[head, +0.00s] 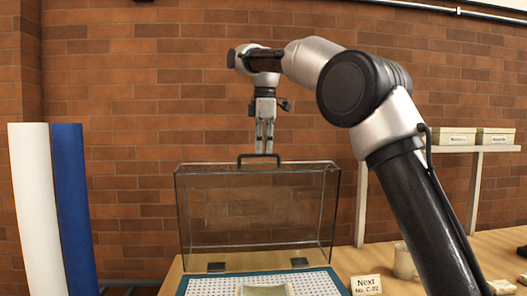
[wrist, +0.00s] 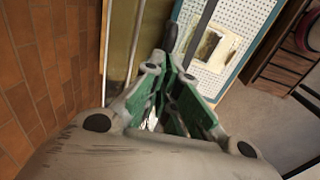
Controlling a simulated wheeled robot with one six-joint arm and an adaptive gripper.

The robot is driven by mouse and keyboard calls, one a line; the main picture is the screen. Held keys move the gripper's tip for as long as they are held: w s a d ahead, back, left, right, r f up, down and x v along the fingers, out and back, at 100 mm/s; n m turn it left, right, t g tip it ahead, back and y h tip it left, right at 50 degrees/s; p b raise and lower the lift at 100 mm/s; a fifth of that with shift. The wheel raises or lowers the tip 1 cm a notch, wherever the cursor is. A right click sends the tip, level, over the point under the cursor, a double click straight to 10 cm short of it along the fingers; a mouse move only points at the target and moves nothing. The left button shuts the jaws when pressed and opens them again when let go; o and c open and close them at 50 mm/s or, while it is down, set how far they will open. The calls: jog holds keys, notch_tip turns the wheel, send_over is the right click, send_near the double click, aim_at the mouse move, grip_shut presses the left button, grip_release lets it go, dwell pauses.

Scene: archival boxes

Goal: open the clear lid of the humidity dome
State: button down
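The clear lid (head: 255,205) of the humidity dome stands upright, open, on two dark hinges (head: 216,267) at the back of its base. A dark handle (head: 243,157) sits on the lid's upper edge; it also shows in the wrist view (wrist: 170,36). My gripper (head: 264,150) points down from above, its fingers drawn close together with the tips at the handle. In the wrist view my gripper (wrist: 172,62) appears closed around the handle. The base has a white perforated tray (head: 222,288) with a teal rim, and a pale framed sheet (head: 265,289) lies on it.
A wooden table (head: 378,258) carries the dome. A card reading "Next" (head: 366,285) and a pale cup (head: 404,262) stand to the right. A shelf (head: 440,151) with two boxes is behind. White and blue rolls (head: 70,205) stand at left, before a brick wall.

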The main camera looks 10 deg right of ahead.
aim_at(263, 165)
jog(key=shift+w+f+g, duration=0.15)
jog(key=shift+w+f, duration=0.2)
jog(key=shift+f, duration=0.25)
jog(key=shift+w+f+g, duration=0.15)
jog(key=shift+w+f, duration=0.15)
jog(key=shift+f, duration=0.3)
jog(key=shift+w+d+r, duration=0.1)
jog(key=shift+w+r, duration=0.1)
jog(key=shift+w, duration=0.2)
jog(key=c, duration=1.6)
grip_release()
jog(key=shift+w+f, duration=0.1)
jog(key=shift+w, duration=0.15)
jog(key=o, duration=0.6)
jog(key=shift+w+f, duration=0.2)
jog(key=shift+w, duration=0.15)
jog(key=shift+c, duration=0.2)
jog(key=shift+r, duration=0.1)
jog(key=shift+c, duration=0.4)
jog(key=shift+s, duration=0.15)
jog(key=shift+c, duration=0.3)
